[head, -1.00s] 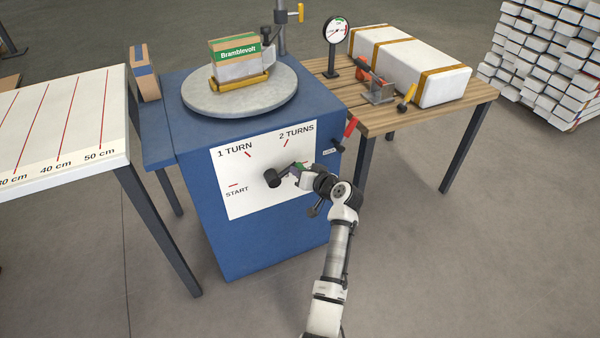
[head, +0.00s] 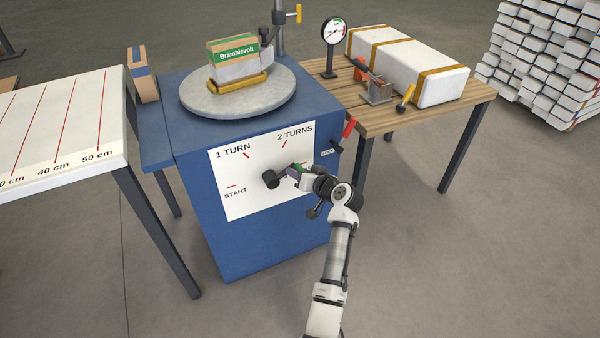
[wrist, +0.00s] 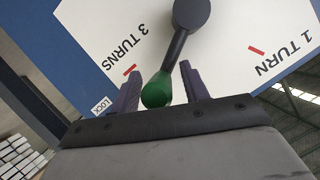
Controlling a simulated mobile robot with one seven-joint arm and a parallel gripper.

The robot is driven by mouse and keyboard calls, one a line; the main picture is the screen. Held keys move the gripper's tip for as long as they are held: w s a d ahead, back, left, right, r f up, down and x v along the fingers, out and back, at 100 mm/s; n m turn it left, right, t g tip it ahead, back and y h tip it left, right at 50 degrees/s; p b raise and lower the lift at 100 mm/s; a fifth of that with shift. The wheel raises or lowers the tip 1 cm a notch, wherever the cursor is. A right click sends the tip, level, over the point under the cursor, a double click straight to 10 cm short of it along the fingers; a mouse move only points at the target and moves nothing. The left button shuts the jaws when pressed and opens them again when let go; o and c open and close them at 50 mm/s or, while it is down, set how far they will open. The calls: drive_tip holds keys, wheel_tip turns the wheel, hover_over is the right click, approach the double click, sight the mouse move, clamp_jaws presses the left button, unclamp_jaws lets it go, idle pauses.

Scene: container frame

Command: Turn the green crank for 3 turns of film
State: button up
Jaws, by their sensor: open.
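The crank shows in the head view as a dark hub (head: 270,179) on the white dial, its arm pointing right and slightly up. Its green knob (wrist: 157,91) shows in the wrist view, at the end of the dark crank arm (wrist: 176,52). My gripper (wrist: 159,68) is open, with one finger on each side of the knob. A gap shows at the right finger; whether the left finger touches the knob I cannot tell. The dial (head: 230,207) reads START, 1 TURN and 2 TURNS; the wrist view shows 3 TURNS.
A red-handled lever (head: 347,130) sticks out at the blue cabinet's right edge, close above my gripper. A turntable (head: 190,97) with a labelled box (head: 232,52) tops the cabinet (head: 250,256). A wooden table (head: 425,112) stands right, a white table (head: 60,130) left.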

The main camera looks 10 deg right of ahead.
drive_tip(key=v, duration=1.3)
drive_tip(key=shift+s+b, duration=0.15)
drive_tip(key=shift+b, duration=0.15)
drive_tip(key=shift+d, duration=0.1)
